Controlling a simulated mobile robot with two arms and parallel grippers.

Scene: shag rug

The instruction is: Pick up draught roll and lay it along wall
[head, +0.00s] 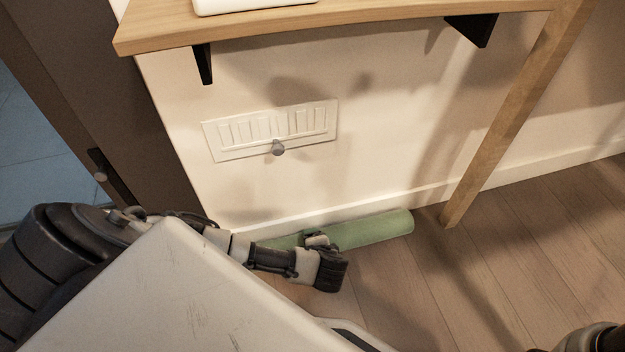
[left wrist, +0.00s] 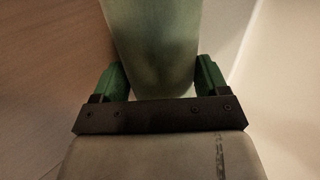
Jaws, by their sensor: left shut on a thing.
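The draught roll (head: 375,230) is a pale green cylinder lying on the wood floor along the foot of the white wall. Its right end shows clear in the head view; its left part is partly hidden behind my left arm. My left gripper (head: 322,262) is at the roll's middle. In the left wrist view the roll (left wrist: 152,45) runs between the green fingers of my left gripper (left wrist: 155,80), which is shut on it. The wall (head: 260,185) rises right behind the roll. Only a bit of my right arm shows at the lower right corner; its gripper is not visible.
A wooden shelf (head: 360,17) on black brackets juts out above, with a wooden leg (head: 515,115) standing right of the roll's end. A white vent (head: 230,135) with a grey knob is on the wall. A dark door frame (head: 120,110) is at left. Floor (head: 520,250) at right is clear.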

